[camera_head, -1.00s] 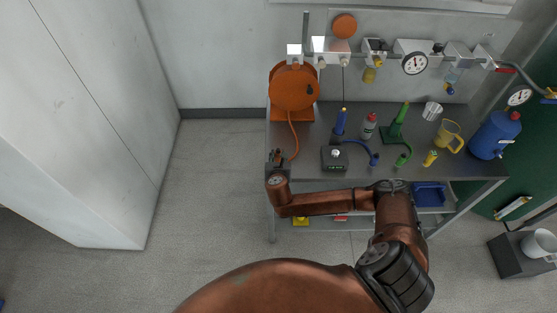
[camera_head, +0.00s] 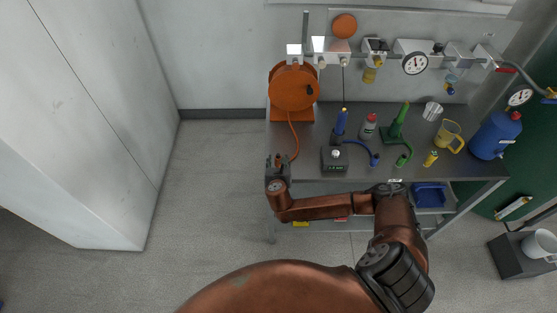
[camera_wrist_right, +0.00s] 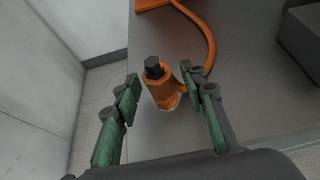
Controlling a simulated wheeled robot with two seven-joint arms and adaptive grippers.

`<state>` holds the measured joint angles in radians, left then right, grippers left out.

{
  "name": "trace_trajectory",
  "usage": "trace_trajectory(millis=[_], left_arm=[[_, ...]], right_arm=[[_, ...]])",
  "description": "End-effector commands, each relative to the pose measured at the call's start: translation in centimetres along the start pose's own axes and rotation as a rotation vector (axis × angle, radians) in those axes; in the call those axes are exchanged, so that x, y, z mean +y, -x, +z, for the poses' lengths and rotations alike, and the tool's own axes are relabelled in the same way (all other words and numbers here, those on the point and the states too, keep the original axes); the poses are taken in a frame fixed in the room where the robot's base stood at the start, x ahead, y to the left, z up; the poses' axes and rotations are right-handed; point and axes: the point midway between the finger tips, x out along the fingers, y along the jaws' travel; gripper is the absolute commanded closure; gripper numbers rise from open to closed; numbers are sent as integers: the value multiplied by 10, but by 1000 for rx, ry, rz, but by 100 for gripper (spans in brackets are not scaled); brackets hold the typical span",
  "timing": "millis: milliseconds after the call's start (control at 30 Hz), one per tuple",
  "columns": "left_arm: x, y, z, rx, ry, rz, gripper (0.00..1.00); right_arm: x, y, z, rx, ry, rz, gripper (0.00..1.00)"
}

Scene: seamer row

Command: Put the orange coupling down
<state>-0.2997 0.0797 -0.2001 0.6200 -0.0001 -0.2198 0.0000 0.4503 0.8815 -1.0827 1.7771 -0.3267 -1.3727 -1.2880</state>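The orange coupling (camera_wrist_right: 162,90), with a black hex top, stands roughly upright at the bench's left front corner in the right wrist view. An orange hose (camera_wrist_right: 206,38) runs from its side toward the back. My right gripper (camera_wrist_right: 165,98) has its green-padded fingers spread either side of the coupling. A gap shows on the left; the right finger is close to the hose side, and I cannot tell if it touches. In the head view, my right gripper (camera_head: 277,161) is at the bench's left front edge with a bit of orange between its fingers. My left gripper is not in view.
The orange hose reel (camera_head: 293,88) stands behind on the grey bench (camera_head: 310,140). Open floor lies left of the bench.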

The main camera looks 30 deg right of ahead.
Motion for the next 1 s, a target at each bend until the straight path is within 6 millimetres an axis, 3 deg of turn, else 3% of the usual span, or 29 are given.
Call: trace_trajectory(millis=[400, 600, 1000], left_arm=[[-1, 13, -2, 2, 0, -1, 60], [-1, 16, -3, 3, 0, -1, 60], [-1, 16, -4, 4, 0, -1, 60]], right_arm=[[1, 78, 1, 2, -1, 3, 61], [0, 106, 0, 1, -2, 1, 61], [0, 116, -1, 3, -5, 1, 61]])
